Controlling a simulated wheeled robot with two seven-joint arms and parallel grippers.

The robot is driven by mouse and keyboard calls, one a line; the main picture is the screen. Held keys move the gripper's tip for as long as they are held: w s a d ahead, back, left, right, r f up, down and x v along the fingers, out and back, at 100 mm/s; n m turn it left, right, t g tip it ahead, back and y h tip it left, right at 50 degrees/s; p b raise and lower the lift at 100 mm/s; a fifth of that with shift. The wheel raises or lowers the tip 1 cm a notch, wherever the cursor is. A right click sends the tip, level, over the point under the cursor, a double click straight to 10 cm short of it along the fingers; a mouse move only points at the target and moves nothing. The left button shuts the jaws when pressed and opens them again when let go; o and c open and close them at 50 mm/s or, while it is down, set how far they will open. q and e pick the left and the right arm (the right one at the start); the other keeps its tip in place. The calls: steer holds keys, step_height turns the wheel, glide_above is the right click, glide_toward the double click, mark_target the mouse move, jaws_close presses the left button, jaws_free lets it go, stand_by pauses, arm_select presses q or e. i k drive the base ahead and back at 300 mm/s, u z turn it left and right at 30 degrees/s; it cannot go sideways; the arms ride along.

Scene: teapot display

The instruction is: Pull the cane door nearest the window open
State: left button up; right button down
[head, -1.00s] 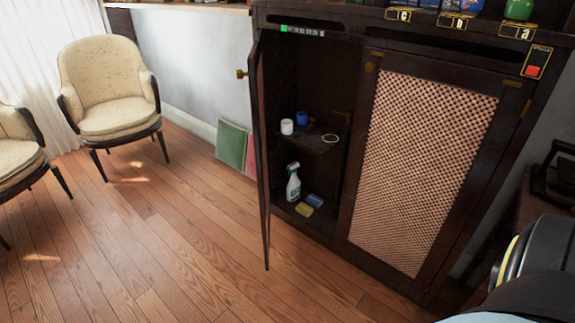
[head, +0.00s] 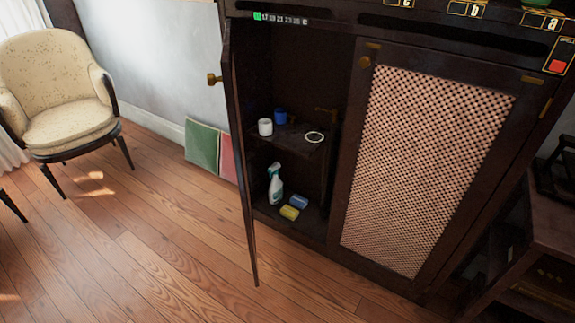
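The cane door nearest the window (head: 238,150) stands open at the left of the dark cabinet (head: 335,225). I see it nearly edge-on, so its cane panel does not show. Its brass knob (head: 213,78) points left, toward the wall. The other cane door (head: 430,165), on the right, is shut, with a small brass knob (head: 365,62) at its upper left. Neither of my grippers is in view.
Inside the open side, a shelf holds a white cup (head: 265,127), a blue cup (head: 281,116) and a ring (head: 314,137). Below stand a spray bottle (head: 275,185) and yellow (head: 289,212) and blue (head: 299,201) sponges. An armchair (head: 55,95) is left; the floor between is clear.

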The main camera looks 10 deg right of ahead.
mark_target(228, 63)
steer(key=u, duration=0.15)
steer(key=i, duration=0.9)
steer(key=u, duration=0.55)
